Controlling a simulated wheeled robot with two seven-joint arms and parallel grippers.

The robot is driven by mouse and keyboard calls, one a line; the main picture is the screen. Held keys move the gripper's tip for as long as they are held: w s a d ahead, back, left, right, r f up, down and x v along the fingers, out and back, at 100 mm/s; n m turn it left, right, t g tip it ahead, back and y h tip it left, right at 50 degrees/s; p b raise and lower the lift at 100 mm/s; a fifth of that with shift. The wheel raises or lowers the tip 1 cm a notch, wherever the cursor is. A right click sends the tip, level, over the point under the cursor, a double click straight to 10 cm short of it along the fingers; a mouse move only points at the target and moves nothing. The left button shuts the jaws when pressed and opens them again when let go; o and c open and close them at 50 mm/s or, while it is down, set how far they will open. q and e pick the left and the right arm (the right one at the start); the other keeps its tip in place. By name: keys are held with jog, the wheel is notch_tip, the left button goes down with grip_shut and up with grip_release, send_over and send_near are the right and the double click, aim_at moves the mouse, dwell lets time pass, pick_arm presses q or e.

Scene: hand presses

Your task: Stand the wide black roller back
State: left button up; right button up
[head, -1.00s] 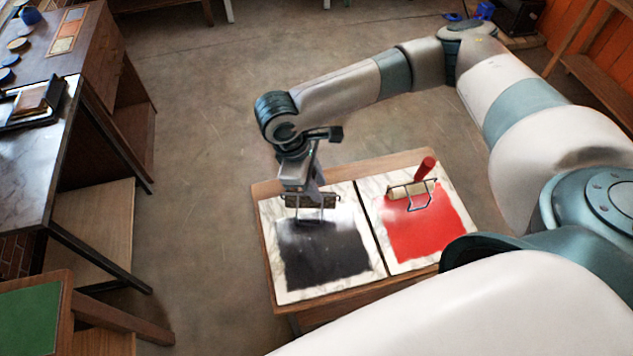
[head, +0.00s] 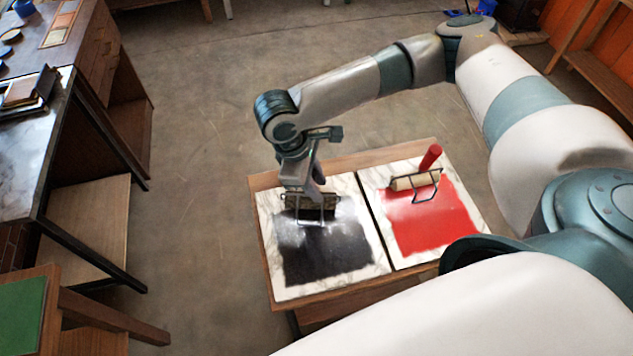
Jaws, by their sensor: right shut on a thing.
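The wide black roller (head: 312,201) is at the far edge of the black ink patch (head: 325,250) on the left marble slab (head: 284,290). Its wire frame hangs toward the near side, over the ink. My right gripper (head: 312,187) points down from above and is shut on the roller's handle, which the fingers mostly hide. I cannot tell whether the roller touches the slab. My left gripper is not in view.
A roller with a red handle (head: 430,157) stands on the right slab, at the far edge of the red ink (head: 435,220). Both slabs lie on a small wooden table (head: 262,182). A marble-topped bench (head: 40,170) stands at the left, with open floor between.

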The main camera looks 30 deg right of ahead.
jog(key=shift+f, duration=0.45)
dwell(0.6)
jog(key=o, duration=1.5)
jog(key=shift+c, duration=0.2)
jog(key=p+v, duration=0.4)
jog(key=p, duration=0.1)
jog(key=shift+r+p, duration=0.3)
jog(key=shift+v, duration=2.2)
jog(key=shift+f, duration=0.1)
